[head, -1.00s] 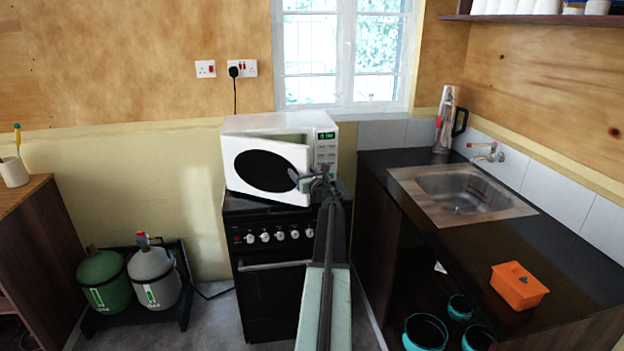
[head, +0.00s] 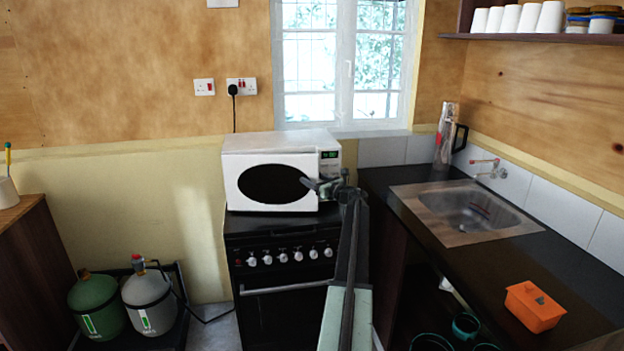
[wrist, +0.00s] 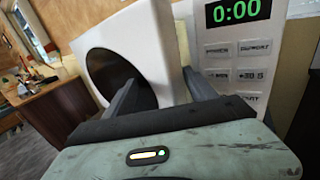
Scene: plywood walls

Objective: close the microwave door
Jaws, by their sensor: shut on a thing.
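The white microwave (head: 280,141) stands on top of the black cooker. Its door (head: 250,186), white with a dark oval window, is nearly flush with the front in the head view. In the wrist view the door (wrist: 163,45) still stands a little out from the control panel (wrist: 235,60), which reads 0:00. My gripper (head: 310,184) is at the door's right edge. In the wrist view my gripper (wrist: 165,85) has one finger on each side of that edge and is shut on it. The finger contact is partly hidden.
The black cooker (head: 285,258) is below the microwave. A dark counter with a sink (head: 465,212) and an orange box (head: 535,306) is to the right. Two gas cylinders (head: 150,302) stand on the floor at left. A window is behind.

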